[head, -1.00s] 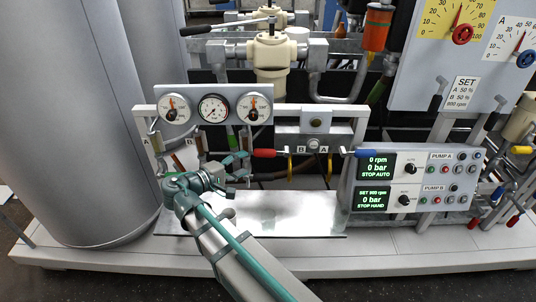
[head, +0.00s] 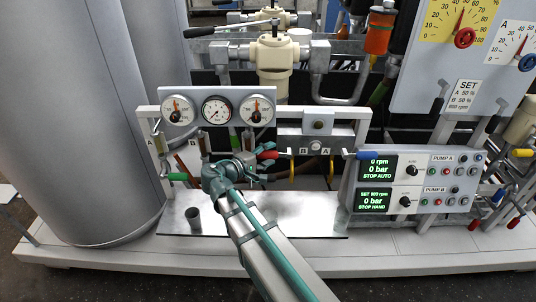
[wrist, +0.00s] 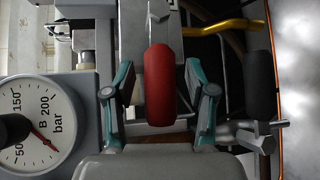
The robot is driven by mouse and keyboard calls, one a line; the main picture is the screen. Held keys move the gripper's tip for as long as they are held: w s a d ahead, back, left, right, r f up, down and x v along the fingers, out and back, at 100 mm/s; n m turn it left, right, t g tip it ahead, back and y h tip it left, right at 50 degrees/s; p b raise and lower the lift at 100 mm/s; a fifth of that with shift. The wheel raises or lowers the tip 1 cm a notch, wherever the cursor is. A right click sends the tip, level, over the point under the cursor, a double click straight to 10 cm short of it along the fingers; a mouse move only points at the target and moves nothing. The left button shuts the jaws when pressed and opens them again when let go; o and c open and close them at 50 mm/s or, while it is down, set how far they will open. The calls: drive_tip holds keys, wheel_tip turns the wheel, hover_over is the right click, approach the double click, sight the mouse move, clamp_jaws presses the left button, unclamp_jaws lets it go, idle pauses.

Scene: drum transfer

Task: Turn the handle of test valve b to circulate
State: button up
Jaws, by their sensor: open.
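The red handle of test valve b (head: 267,154) points left from the valve block, beside the plate marked B (head: 303,151). My gripper (head: 257,168) is at this handle, below the gauge panel. In the wrist view the red handle (wrist: 160,85) stands upright in the picture between the two teal fingers of my open gripper (wrist: 158,92). Gaps show on both sides, so the fingers look apart from the handle. A blue handle (head: 367,155) points right from the A side of the block.
A panel of three gauges (head: 216,126) is above my gripper; one gauge marked B bar (wrist: 38,125) shows in the wrist view. A black handle (wrist: 260,85) and yellow pipe are close by. A green handle (head: 177,176) is left.

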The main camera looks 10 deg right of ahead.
clamp_jaws()
idle(0.3)
drive_tip(key=shift+a+r, duration=0.1)
drive_tip(key=shift+a, duration=0.05)
